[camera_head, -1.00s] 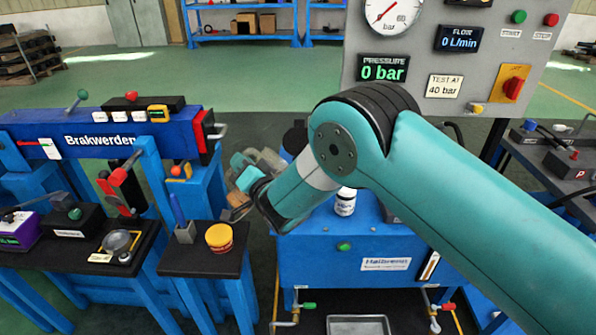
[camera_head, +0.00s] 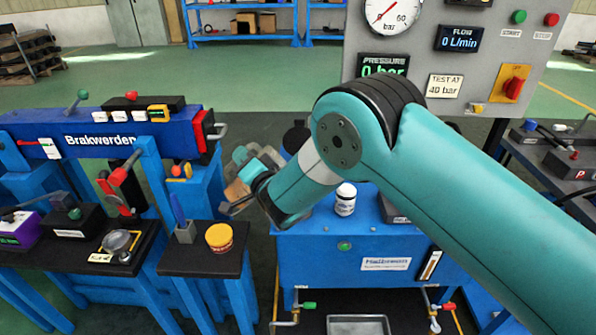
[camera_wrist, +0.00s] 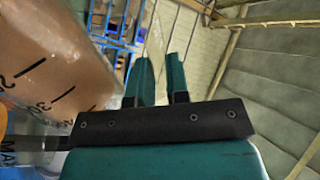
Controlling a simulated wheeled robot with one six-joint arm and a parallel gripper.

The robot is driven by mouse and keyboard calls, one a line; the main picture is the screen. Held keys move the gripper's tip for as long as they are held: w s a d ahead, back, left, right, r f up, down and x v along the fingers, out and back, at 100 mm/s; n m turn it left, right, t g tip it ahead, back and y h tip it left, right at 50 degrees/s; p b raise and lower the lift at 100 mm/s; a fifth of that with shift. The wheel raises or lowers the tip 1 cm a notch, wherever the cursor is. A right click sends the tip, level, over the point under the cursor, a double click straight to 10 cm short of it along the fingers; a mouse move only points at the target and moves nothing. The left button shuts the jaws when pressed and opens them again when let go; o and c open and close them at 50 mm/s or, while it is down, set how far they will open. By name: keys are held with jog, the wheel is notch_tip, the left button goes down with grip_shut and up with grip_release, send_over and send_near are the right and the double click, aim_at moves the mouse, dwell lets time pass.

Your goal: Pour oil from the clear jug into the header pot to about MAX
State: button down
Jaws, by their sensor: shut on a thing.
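The clear jug (camera_wrist: 60,55) fills the left of the wrist view, with brown oil and black scale marks; the marks stand slanted, so it looks tilted. In the head view the jug (camera_head: 240,190) is small and partly hidden by my arm. My gripper (camera_head: 244,157) is beside it there, shut on it; the exact grip is hard to see. The fingers of my gripper (camera_wrist: 160,65) show in the wrist view with a narrow gap. A MAX mark (camera_wrist: 8,155) shows at the lower left edge, probably on the header pot, whose body I cannot make out. Its oil level is not visible.
A blue tank bench (camera_head: 310,258) stands under my arm with a white bottle (camera_head: 345,199) on it. A gauge panel (camera_head: 425,75) rises behind. A small black table (camera_head: 200,262) at left holds a yellow tub (camera_head: 219,237).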

jog(key=shift+w+d+r+m+t+h+p, duration=0.1)
jog(key=shift+w+d+r+m+t+h, duration=0.1)
jog(key=shift+d+r+m, duration=0.3)
jog(key=shift+w+d+r+m+t+h+p, duration=0.1)
jog(key=shift+w+d+r+m, duration=0.2)
jog(key=shift+r+m, duration=0.45)
jog(key=shift+w+d+r+m+t+h+p, duration=0.15)
jog(key=shift+d+r+m, duration=0.3)
jog(key=shift+m, duration=0.3)
dwell(3.5)
jog(key=a+f+n, duration=0.1)
jog(key=s+a+f+n, duration=0.1)
jog(key=shift+f+n+g+y+b, duration=0.25)
jog(key=shift+n+g+b, duration=0.1)
jog(key=shift+n+b, duration=0.05)
jog(key=shift+f, duration=0.1)
jog(key=shift+s+a+f+n, duration=0.2)
jog(key=shift+a+f+n, duration=0.25)
jog(key=shift+f+n, duration=0.45)
jog(key=s+a+f+n+g+b, duration=0.1)
jog(key=a+f+n+b, duration=0.2)
jog(key=f+n+b, duration=0.1)
jog(key=s+a+f+n+g+b, duration=0.1)
jog(key=s+a+f+n+b, duration=0.1)
jog(key=f+n, duration=0.5)
jog(key=shift+a+f+g+y+b, duration=0.3)
jog(key=shift+a+f+b, duration=0.4)
jog(key=shift+b, duration=0.7)
jog(key=shift+s+a, duration=0.1)
